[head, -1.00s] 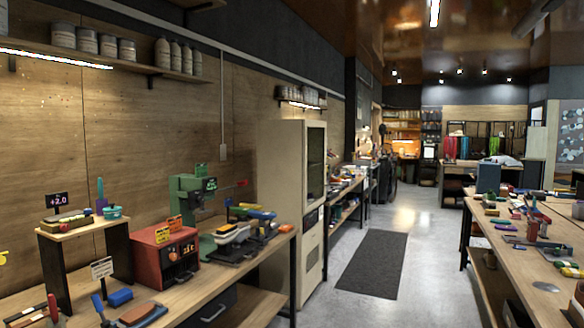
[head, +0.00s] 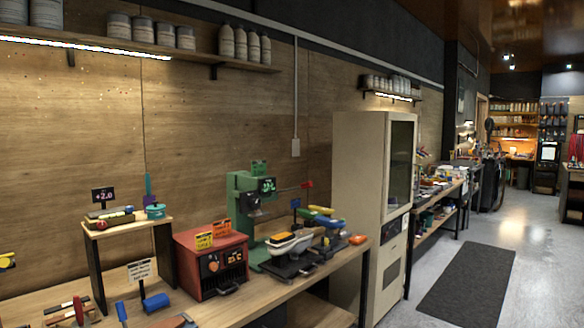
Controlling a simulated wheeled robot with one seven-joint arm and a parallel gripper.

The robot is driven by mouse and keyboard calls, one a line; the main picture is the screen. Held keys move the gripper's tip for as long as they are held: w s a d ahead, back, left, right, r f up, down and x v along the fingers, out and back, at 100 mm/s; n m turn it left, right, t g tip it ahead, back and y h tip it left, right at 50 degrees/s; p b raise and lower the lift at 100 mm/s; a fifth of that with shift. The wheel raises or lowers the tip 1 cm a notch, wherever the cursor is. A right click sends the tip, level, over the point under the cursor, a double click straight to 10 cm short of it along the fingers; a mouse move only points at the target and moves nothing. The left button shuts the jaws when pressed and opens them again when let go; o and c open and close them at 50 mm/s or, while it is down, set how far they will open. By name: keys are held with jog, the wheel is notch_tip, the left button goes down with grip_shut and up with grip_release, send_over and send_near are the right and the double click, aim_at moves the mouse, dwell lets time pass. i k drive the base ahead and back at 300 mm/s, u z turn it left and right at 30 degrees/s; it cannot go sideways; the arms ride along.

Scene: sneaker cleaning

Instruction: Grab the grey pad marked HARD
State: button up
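I cannot make out a grey pad marked HARD; no such lettering is readable at this size. The left workbench (head: 315,296) runs along the wooden wall and holds several tools. A brown and grey slab (head: 174,322) lies at the bottom edge, partly cut off, with no readable mark. A dark tray-like stand (head: 288,266) carries a white and tan piece (head: 290,243) on top. My gripper is not in view.
A red box machine (head: 211,262), a green press (head: 246,212) and a small raised shelf (head: 127,228) stand on the bench. A blue roller-like piece (head: 156,302) lies near a small sign (head: 139,271). A beige cabinet (head: 361,210) stands beyond. The floor by the dark mat (head: 468,285) is clear.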

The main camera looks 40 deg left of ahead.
aim_at(345, 235)
jog(key=u, duration=0.8)
jog(key=i, duration=1.75)
jog(key=z, duration=1)
jog(key=i, duration=1.25)
jog(key=u, duration=1.15)
jog(key=i, duration=0.75)
jog(key=u, duration=0.85)
